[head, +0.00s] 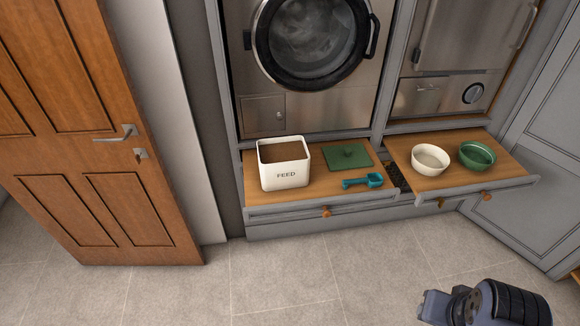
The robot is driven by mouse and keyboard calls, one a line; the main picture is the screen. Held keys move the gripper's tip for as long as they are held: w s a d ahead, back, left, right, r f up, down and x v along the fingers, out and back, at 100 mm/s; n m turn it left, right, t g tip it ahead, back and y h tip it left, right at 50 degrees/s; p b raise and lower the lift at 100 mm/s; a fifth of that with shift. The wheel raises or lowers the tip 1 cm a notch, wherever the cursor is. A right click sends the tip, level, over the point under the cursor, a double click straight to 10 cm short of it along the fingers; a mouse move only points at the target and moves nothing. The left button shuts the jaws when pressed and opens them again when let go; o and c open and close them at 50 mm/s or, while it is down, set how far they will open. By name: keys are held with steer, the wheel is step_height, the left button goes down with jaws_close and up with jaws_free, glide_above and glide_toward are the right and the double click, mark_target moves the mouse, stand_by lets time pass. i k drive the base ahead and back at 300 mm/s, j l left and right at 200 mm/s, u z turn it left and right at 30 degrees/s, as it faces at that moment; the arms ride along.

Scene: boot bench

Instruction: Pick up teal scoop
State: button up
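The teal scoop (363,181) lies on the left wooden pull-out shelf (270,198), near its front edge and right of the middle. Its handle points left and its cup is at the right. It sits in front of a flat green lid (347,156) and apart from it. A white square bin marked FEED (284,165) stands left of the scoop, open at the top, with brown contents. Part of my arm shows at the bottom right, well away from the scoop. I cannot make out any gripper fingers there.
The right pull-out shelf (437,189) holds a cream bowl (430,160) and a green bowl (477,157). A round-door machine (310,40) stands above the left shelf. A wooden door (90,130) is at the left, a grey cabinet (540,150) at the right. The tiled floor (270,275) in front is clear.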

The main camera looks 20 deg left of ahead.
mark_target(373, 179)
steer(key=i+j, duration=0.2)
steer(key=i, duration=0.25)
steer(key=i+j+z, duration=0.1)
steer(key=i+j, duration=0.15)
steer(key=i, duration=0.25)
steer(key=i+j, duration=0.25)
steer(key=i, duration=0.2)
